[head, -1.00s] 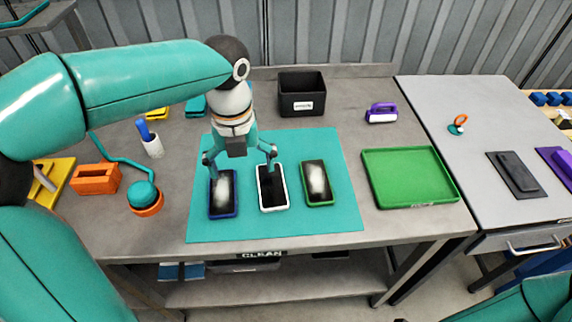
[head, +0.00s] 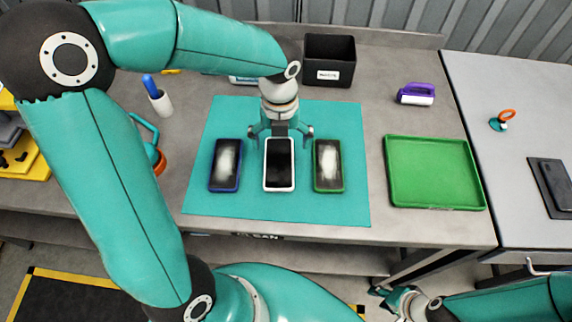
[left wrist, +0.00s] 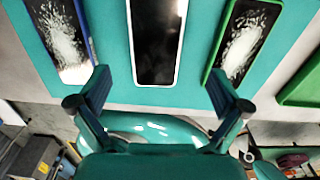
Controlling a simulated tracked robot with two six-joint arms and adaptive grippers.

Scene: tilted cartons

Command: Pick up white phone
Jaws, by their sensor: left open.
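The white phone (head: 279,168) has a white rim and a clean dark screen. It lies flat in the middle of a teal mat (head: 270,205). My left gripper (head: 280,136) is open and empty at the phone's far end, its fingers spread wider than the phone. In the left wrist view the white phone (left wrist: 156,40) lies centred ahead of the gap between the fingers of my left gripper (left wrist: 160,84); its near end shows. My right gripper (head: 398,300) is at the bottom right, away from the mat; its jaw state is unclear.
A blue-rimmed phone (head: 225,165) and a green-rimmed phone (head: 328,166), both with whitish smears, flank the white one closely. A green tray (head: 433,172) lies to the right. A black bin (head: 329,61) and a purple-handled tool (head: 416,94) stand behind. The mat's front strip is clear.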

